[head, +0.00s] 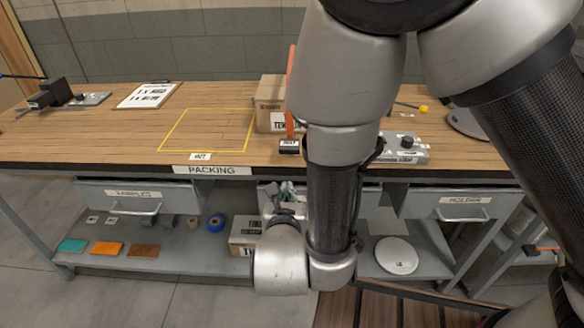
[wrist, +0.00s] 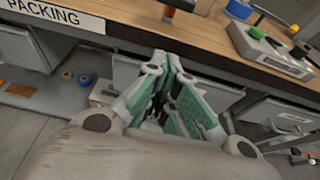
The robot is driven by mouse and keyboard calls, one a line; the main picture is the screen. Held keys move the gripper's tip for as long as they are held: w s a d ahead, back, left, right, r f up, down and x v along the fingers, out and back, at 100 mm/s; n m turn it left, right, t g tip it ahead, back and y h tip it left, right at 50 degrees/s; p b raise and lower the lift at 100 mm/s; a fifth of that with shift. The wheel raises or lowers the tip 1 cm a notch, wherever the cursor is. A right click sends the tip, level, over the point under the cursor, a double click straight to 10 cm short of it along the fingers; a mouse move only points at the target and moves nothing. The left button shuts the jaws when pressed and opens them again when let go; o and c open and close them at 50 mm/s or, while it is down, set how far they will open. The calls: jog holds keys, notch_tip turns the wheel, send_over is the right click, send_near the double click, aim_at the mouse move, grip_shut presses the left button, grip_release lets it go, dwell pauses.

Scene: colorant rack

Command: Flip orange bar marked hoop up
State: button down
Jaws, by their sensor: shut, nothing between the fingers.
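A thin orange bar (head: 290,92) stands nearly upright on the bench, left of my arm. At its foot is a small black block (head: 289,146) with a white label too small to read surely. In the wrist view a dark block (wrist: 180,4) with an orange-brown part shows at the top edge, cut off. My gripper (wrist: 168,62) is shut and empty, its green-padded fingers meeting at the tips. In the head view it is partly hidden by my arm, below the bench's front edge and apart from the bar.
The bench (head: 100,143) holds a carton (head: 270,103), a grey box with a black knob (head: 404,146) and a clipboard (head: 148,95). Drawers (head: 140,196) lie under the bench edge. Another orange bar (head: 543,248) shows low at right. The yellow-outlined area (head: 210,130) is clear.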

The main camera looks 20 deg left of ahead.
jog(key=x, duration=0.9)
jog(key=shift+w+f, duration=0.1)
jog(key=shift+w, duration=0.1)
jog(key=shift+w+a+r, duration=0.1)
jog(key=shift+w+r, duration=0.05)
jog(key=shift+r, duration=0.4)
jog(key=shift+w+a+r, duration=0.1)
jog(key=shift+r, duration=1.3)
jog(key=shift+r, duration=0.1)
